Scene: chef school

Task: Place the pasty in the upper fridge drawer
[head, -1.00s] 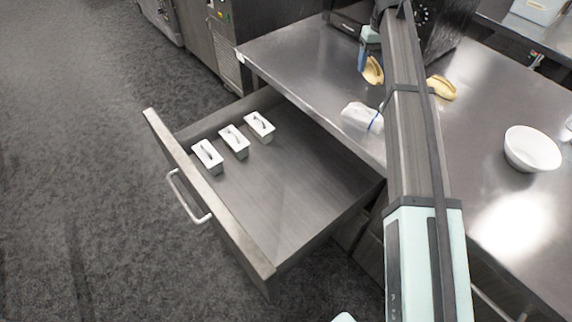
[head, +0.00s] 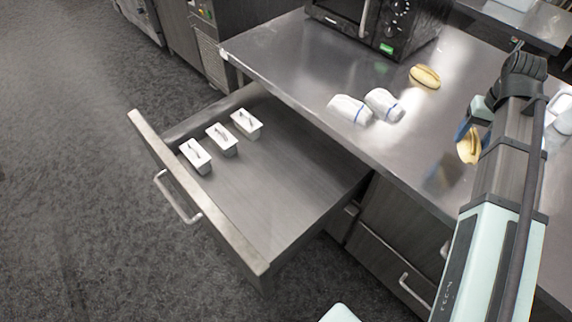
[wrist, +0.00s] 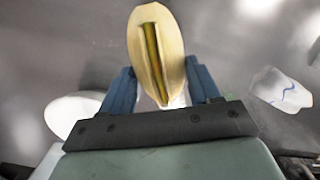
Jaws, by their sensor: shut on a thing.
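The pasty (wrist: 146,35), a pale yellow oval roll with a slit and a darker filling, is held between the blue fingers of my gripper (wrist: 163,74). In the head view the pasty (head: 468,147) hangs above the right part of the steel counter, and my gripper (head: 461,131) is partly hidden by my arm. The upper drawer (head: 200,225) is pulled open at the left, below the counter. It holds three small white containers (head: 222,140) in a row along its far left part. The rest of its floor is bare.
A similar roll (head: 425,76) lies on the counter (head: 290,60) near the black microwave (head: 385,30). Two white wrapped items (head: 349,110) lie near the counter's edge. A white bowl (wrist: 72,112) shows in the wrist view. A closed lower drawer (head: 375,255) is under the counter.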

